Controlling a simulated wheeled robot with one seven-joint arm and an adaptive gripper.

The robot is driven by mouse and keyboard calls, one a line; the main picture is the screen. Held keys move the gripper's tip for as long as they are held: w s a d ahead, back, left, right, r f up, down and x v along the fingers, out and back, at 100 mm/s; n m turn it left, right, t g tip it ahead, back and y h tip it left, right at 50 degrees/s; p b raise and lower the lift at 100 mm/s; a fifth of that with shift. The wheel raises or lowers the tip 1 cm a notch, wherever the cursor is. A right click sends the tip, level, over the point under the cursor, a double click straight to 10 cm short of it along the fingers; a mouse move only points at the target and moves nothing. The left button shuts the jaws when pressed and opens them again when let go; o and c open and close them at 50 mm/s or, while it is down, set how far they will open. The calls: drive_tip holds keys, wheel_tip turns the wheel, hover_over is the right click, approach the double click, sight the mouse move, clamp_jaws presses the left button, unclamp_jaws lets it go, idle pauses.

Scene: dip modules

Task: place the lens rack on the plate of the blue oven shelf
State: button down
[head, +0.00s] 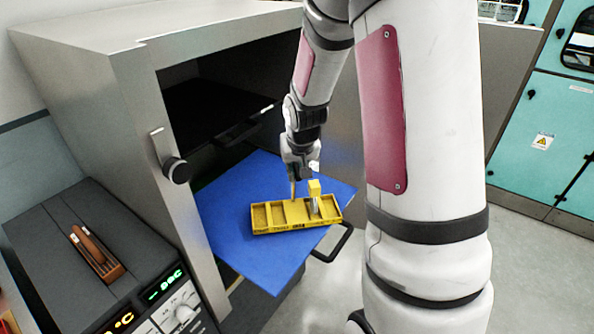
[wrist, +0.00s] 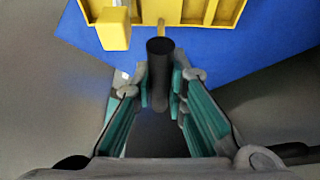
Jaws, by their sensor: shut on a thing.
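The lens rack (head: 297,226) is a yellow tray with several compartments and a taller yellow block on a pale post at its right. It also shows at the top of the wrist view (wrist: 193,12). It is over the plate of the blue oven shelf (head: 260,268), which also shows in the wrist view (wrist: 225,68). I cannot tell whether its underside touches the plate. My gripper (head: 300,165) is above the rack, shut on its thin upright handle; in the wrist view the handle's dark round top (wrist: 160,75) stands between the fingers. The rack looks about level.
The grey oven (head: 125,105) is open, with a dark shelf (head: 210,105) above the blue one. The blue shelf's black handle (head: 338,243) sticks out at its front. A control box (head: 50,250) bearing a brown object (head: 95,252) stands at left. Teal cabinets (head: 545,130) are at right.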

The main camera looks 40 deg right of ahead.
drive_tip(key=shift+f, duration=0.35)
drive_tip(key=c, duration=1.6)
unclamp_jaws()
